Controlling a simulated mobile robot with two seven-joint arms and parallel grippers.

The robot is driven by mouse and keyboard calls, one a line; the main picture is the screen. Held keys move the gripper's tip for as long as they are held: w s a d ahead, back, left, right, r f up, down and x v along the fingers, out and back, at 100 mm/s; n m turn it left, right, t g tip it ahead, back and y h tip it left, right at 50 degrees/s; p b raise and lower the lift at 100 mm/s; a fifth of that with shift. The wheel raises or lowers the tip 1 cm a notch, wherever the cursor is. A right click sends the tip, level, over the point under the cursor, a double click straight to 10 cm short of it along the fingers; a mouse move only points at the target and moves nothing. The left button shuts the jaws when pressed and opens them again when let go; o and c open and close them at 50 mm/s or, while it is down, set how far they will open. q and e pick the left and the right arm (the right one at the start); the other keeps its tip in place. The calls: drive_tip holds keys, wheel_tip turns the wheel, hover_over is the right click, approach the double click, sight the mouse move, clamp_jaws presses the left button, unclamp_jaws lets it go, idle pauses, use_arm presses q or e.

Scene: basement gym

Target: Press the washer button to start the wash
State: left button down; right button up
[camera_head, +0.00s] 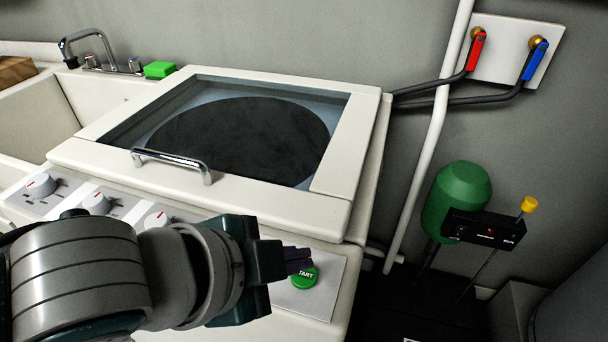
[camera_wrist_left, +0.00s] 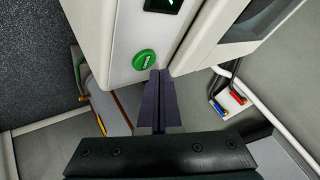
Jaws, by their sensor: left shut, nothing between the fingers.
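The white washer (camera_head: 200,188) has its windowed lid down, with a chrome handle at its front. Its round green button (camera_head: 304,278), with partly covered lettering ending in "TART", sits at the right end of the control panel. My left gripper (camera_head: 306,257) is shut and empty, its dark fingertips overlapping the button's upper-left edge in the head view. In the left wrist view, the green button (camera_wrist_left: 144,60) is just above and left of the closed fingertips (camera_wrist_left: 158,73). I cannot tell whether they touch it. My right gripper is not in view.
A sink with a faucet (camera_head: 88,55) and a green block (camera_head: 159,69) are at the back left. A white pipe (camera_head: 418,165), wall taps (camera_head: 477,52) and a green tank (camera_head: 456,200) stand to the right.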

sight(295, 279)
use_arm(q)
drive_tip(key=shift+f, duration=0.1)
idle(0.7)
drive_tip(key=shift+f, duration=0.35)
drive_tip(key=shift+f+b, duration=0.4)
idle(0.5)
drive_tip(key=shift+r, duration=0.1)
drive_tip(key=shift+r+p, duration=0.7)
drive_tip(key=shift+p, duration=0.25)
wheel_tip(295, 279, up, 5)
drive_tip(key=p, duration=0.5)
drive_tip(key=shift+r, duration=0.1)
idle(0.5)
